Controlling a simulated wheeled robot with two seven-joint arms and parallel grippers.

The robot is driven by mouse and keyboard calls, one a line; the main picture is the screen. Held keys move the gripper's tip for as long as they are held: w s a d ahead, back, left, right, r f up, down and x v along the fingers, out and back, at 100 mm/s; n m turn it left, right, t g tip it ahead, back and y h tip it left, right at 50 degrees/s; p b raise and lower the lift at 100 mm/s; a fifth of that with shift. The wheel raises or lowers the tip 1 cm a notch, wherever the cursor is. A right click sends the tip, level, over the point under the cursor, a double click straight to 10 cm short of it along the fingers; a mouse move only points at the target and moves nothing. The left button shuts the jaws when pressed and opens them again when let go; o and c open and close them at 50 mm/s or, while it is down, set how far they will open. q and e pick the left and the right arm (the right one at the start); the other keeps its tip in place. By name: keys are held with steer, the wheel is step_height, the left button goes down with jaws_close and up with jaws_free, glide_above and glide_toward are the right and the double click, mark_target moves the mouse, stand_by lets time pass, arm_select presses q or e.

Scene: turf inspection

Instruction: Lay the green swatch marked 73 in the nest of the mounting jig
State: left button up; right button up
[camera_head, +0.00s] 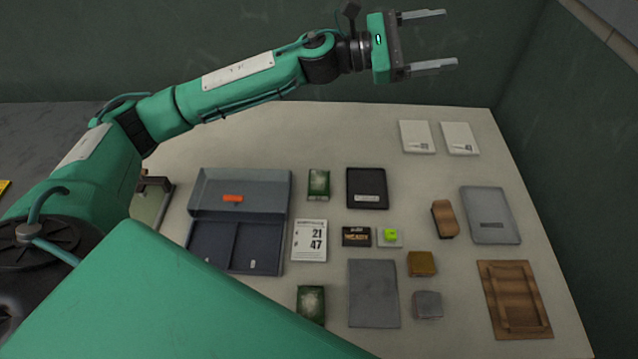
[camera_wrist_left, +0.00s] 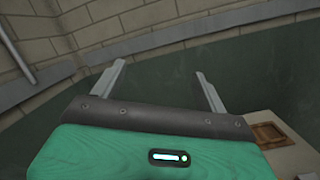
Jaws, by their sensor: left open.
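My left gripper (camera_head: 449,39) is open and empty, held high beyond the back edge of the table; its spread fingers also show in the left wrist view (camera_wrist_left: 160,68). Two dark green pieces with pale centres lie on the table, a back one (camera_head: 319,185) and a front one (camera_head: 311,304). No number can be read on either. A brown wooden board with a raised rectangular frame (camera_head: 515,299) lies at the front right, looks empty and may be the jig; I cannot tell for sure. My right gripper is not in view.
A dark green wall stands behind.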

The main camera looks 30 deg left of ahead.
arm_select(q)
steer(key=w+a+f+n+t+y, duration=0.1)
steer(key=w+a+n+t+y, duration=0.7)
steer(key=n, duration=0.6)
steer(key=n+g+y, duration=0.9)
steer(key=g+y, duration=0.1)
steer(key=g, duration=0.7)
glide_above(319, 177)
step_height(319, 177, down, 21)
step_height(319, 177, down, 8)
steer(key=shift+p, duration=0.85)
step_height(319, 177, down, 4)
steer(key=shift+f+p, duration=0.1)
steer(key=shift+p, duration=0.6)
steer(key=shift+f, duration=0.55)
steer(key=c, duration=1.1)
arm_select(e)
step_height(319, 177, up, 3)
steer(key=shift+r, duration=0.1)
